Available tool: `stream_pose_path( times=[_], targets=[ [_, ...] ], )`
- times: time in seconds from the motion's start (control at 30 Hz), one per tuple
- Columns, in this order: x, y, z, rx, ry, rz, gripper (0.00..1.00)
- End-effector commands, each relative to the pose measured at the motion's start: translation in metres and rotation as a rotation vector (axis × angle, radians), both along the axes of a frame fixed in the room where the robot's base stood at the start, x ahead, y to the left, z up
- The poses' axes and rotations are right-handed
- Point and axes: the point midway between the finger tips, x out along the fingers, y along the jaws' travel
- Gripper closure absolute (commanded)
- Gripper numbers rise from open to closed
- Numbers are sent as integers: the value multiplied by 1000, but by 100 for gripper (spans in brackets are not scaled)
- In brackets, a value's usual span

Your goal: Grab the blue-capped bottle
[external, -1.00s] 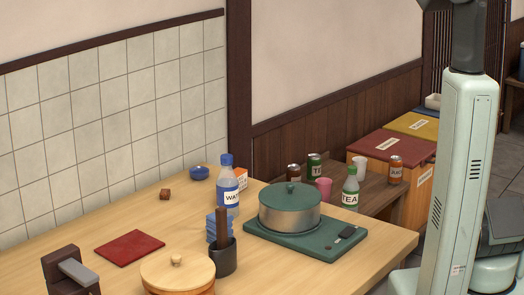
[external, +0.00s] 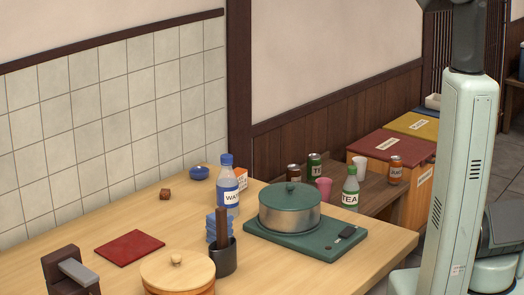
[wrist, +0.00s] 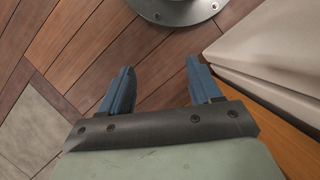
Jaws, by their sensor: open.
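The blue-capped water bottle (external: 228,186) stands upright on the wooden table in the external view, with a blue cap and a white label. A blue folded stack and a dark utensil cup stand in front of it. My gripper (wrist: 160,88) shows only in the wrist view, with two blue fingers spread apart and nothing between them. It is over a brown plank floor, away from the bottle, which is not in the wrist view.
The utensil cup (external: 223,258) and a lidded wooden tub (external: 178,272) are in front. A green-labelled tea bottle (external: 350,188) and several cans stand on a lower bench behind.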

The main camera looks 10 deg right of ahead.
Motion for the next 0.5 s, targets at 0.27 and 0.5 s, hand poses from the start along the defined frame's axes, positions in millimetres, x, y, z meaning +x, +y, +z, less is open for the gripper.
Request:
stream_pose_path(
  times=[0.27,0.5],
  targets=[
    [101,-4,38,-6,-167,232,37],
    [178,-5,82,-35,-291,428,37]
  ],
)
